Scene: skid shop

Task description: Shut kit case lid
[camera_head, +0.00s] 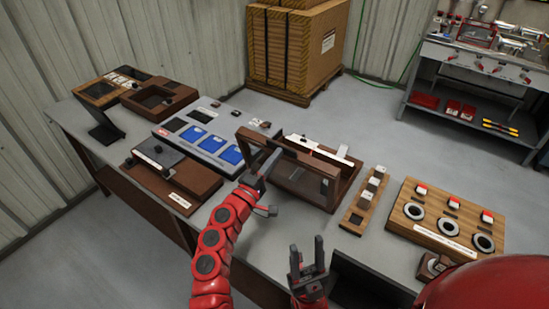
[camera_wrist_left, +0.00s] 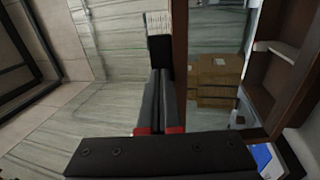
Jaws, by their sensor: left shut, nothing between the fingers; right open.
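The kit case (camera_head: 352,170) is a dark brown wooden box at the middle of the bench. Its lid appears to be the brown frame (camera_head: 312,161) raised at the case's near side, open and tilted; its hinge is not clear to me. My left gripper (camera_head: 272,160) is shut and empty, by the left part of this frame. In the left wrist view the shut fingers (camera_wrist_left: 160,92) are close beside a brown upright bar (camera_wrist_left: 180,45); I cannot tell whether they touch. My right gripper (camera_head: 307,248) is open and empty, lower right of the frame, near the bench's front edge.
A grey panel with blue tiles (camera_head: 195,138) and brown trays (camera_head: 158,101) stand left of the case. A narrow wooden strip with blocks (camera_head: 363,205) and a board with rings (camera_head: 430,222) stand right. Cartons (camera_head: 300,48) stand behind on the floor.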

